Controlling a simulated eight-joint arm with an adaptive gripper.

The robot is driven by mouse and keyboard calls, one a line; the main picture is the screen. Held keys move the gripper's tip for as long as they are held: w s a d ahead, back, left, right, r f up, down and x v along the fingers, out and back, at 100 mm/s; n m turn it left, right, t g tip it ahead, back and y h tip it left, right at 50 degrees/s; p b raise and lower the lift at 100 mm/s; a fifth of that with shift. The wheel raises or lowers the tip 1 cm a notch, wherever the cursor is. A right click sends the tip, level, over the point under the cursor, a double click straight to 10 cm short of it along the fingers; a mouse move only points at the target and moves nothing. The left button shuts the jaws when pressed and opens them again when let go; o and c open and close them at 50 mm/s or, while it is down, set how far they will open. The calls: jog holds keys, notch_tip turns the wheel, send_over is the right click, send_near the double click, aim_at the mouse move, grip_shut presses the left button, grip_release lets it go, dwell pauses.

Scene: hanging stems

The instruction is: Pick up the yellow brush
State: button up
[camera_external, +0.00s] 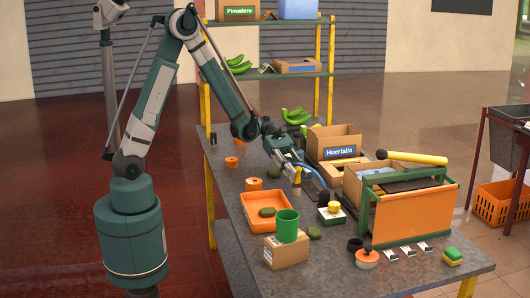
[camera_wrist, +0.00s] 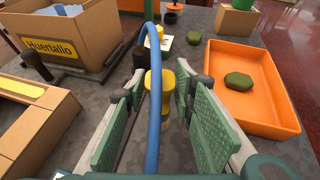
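A yellow piece (camera_wrist: 160,88) stands between my finger pads in the wrist view and looks like the yellow brush; its lower part is hard to make out. It also shows as a small yellow shape (camera_external: 297,174) under my gripper in the external view. My gripper (camera_wrist: 162,104) is open, with one green pad on each side of the yellow piece and a visible gap on both sides. In the external view my gripper (camera_external: 291,163) is low over the middle of the table. A blue hose crosses in front of the yellow piece and hides part of it.
An orange tray (camera_wrist: 293,118) with a green lump (camera_wrist: 238,81) lies to the right. A "Huertallo" box (camera_wrist: 85,22) stands at the left, with another cardboard box (camera_wrist: 52,125) nearer. A green cup (camera_external: 287,226) stands on a small carton (camera_external: 285,252).

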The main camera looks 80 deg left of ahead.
jog(key=c, duration=0.5)
jog(key=shift+o, duration=0.2)
jog(key=shift+r, duration=0.1)
jog(key=shift+r+p, duration=1.15)
jog(key=shift+r, duration=3.75)
